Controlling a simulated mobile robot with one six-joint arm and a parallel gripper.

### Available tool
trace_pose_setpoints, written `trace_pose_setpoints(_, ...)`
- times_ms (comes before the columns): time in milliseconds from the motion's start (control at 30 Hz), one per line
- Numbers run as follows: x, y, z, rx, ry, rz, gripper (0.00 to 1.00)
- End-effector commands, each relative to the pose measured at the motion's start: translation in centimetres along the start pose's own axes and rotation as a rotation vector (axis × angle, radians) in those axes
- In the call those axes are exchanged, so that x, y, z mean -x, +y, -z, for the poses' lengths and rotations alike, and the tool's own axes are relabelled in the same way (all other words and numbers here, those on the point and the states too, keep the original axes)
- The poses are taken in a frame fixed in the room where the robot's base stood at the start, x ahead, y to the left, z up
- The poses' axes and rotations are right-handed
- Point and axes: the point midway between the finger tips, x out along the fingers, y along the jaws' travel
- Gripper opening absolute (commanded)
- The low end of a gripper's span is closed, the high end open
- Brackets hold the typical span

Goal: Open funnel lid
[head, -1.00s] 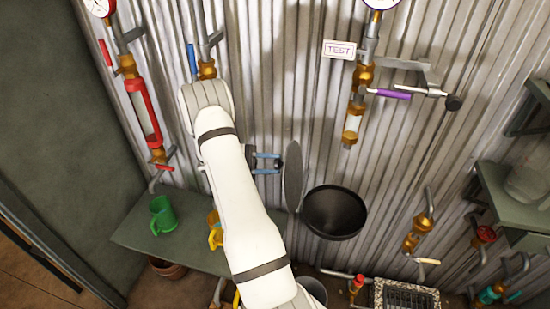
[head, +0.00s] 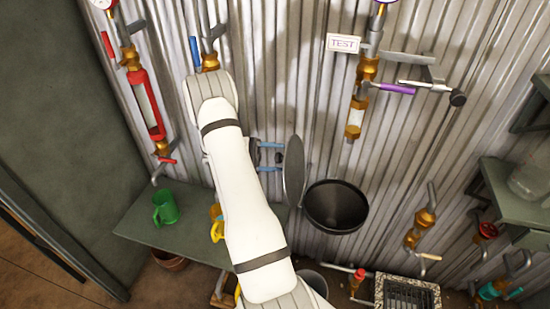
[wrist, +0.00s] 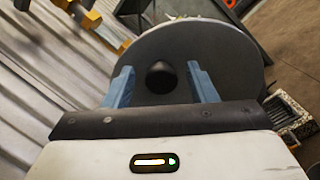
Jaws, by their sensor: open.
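The funnel lid (head: 294,172) is a flat dark grey disc that stands upright at the left edge of the black funnel (head: 336,207), whose mouth is uncovered in the head view. My gripper (head: 270,157) has blue fingers and is just left of the lid, pointing at its face. In the wrist view the lid (wrist: 200,60) fills the space ahead, with a round black knob (wrist: 161,77) at its middle. The knob lies between my two open fingers (wrist: 163,85), and neither finger is seen pressing on it.
A green table (head: 140,222) with a green mug (head: 165,207) and a yellow mug is at the lower left. A corrugated wall (head: 300,60) stands behind. Pipes with a purple-handled valve (head: 398,88) are up right. A floor drain grate (head: 407,294) is below right.

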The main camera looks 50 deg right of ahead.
Motion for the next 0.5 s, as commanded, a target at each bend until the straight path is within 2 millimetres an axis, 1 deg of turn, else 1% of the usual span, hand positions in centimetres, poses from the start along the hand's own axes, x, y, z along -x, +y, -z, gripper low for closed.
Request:
trace_pose_setpoints(267,-0.5,1.9,-1.9,-0.001,0.0,0.0,0.52)
trace_pose_setpoints(500,-1.2,4.4,-4.5,-0.001,0.0,0.0,0.52)
